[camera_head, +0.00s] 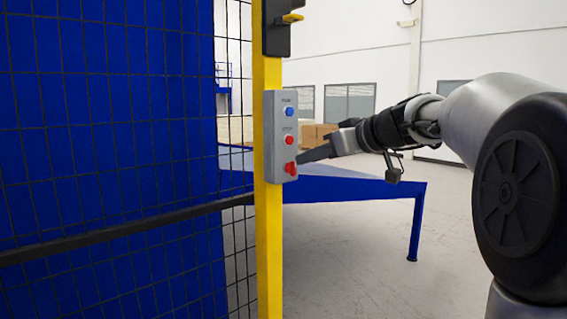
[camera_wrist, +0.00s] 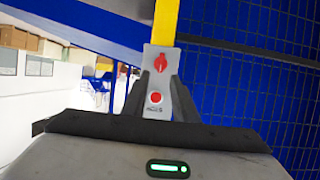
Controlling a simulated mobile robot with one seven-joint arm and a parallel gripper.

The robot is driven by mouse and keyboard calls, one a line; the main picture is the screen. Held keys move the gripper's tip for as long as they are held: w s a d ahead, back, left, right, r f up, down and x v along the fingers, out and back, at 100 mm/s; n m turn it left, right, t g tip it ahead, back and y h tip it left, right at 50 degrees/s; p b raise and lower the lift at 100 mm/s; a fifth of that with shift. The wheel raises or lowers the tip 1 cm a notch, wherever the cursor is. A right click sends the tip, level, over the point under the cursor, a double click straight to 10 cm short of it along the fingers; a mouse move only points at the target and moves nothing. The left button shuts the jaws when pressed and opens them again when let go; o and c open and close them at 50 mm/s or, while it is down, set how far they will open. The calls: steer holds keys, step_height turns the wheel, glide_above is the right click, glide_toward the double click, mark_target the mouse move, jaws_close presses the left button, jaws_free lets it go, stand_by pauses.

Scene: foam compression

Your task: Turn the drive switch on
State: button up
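A grey control box (camera_head: 281,105) is mounted on a yellow post. It carries a blue button (camera_head: 289,111) at the top, a red round button (camera_head: 289,140) in the middle and a red switch knob (camera_head: 291,168) at the bottom. The labels are too small to read surely. In the wrist view the box appears upside down, with the red switch knob (camera_wrist: 161,63) at the top and the red button (camera_wrist: 155,97) below it. My gripper (camera_head: 304,157) is just right of the box, near the knob. In the wrist view its two fingers (camera_wrist: 160,82) stand apart with nothing held between them.
The yellow post (camera_head: 268,235) adjoins a black mesh fence (camera_head: 110,150) with a blue panel behind it. A blue table (camera_head: 350,188) stands behind the post and below my arm. A black latch with a yellow handle (camera_head: 290,18) sits above the box.

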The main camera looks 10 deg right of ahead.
mark_target(292, 168)
steer(key=x, duration=0.5)
steer(key=shift+w, duration=0.15)
jaws_close()
